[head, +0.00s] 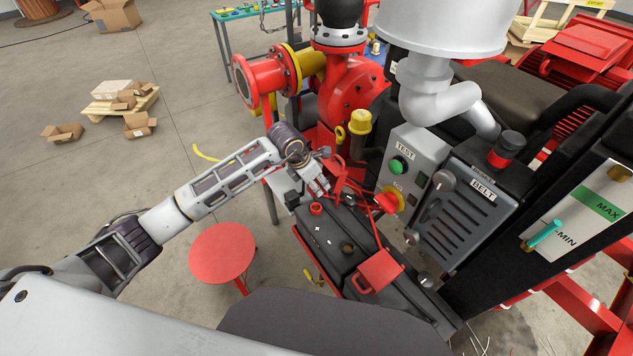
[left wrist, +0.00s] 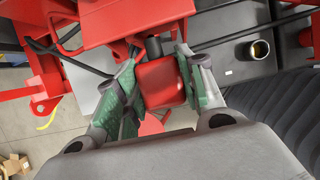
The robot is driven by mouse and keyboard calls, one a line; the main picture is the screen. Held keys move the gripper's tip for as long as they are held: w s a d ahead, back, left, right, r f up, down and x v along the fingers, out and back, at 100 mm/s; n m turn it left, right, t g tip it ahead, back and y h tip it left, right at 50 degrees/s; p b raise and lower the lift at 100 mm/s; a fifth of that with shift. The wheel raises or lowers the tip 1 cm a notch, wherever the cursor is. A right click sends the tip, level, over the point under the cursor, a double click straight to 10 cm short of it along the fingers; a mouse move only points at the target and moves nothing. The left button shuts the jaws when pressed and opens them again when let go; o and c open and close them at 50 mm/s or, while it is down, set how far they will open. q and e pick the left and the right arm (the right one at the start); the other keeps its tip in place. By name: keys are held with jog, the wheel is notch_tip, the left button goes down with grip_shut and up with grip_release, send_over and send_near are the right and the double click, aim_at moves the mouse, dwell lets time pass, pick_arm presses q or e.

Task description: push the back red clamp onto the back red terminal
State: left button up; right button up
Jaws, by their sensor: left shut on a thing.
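My left gripper (head: 322,186) is over the far end of the black battery (head: 335,236). In the left wrist view its green-padded fingers (left wrist: 159,88) close on both sides of a red block (left wrist: 161,84), which looks like the back red clamp. In the head view the clamp is mostly hidden by the fingers. A red terminal (head: 316,208) stands on the battery just in front of the fingertips and appears uncovered. I cannot tell the exact gap between clamp and terminal. My right gripper is not in view.
The grey TEST box (head: 405,165) and red pump (head: 350,92) stand close behind. A red stool (head: 222,252) is at left.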

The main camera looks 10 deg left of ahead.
pick_arm(q)
jog(key=shift+w+f, duration=0.15)
jog(key=shift+f, duration=0.05)
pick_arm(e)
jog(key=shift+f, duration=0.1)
pick_arm(q)
jog(key=shift+f, duration=0.1)
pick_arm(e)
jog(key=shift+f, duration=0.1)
pick_arm(q)
jog(key=shift+f+b, duration=0.9)
jog(key=shift+f, duration=0.55)
jog(key=shift+f+b, duration=0.45)
jog(key=shift+f, duration=0.5)
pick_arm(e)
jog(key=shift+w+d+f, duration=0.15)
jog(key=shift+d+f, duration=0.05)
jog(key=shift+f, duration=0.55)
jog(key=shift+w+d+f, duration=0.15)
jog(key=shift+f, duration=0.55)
pick_arm(q)
jog(key=shift+b, duration=0.3)
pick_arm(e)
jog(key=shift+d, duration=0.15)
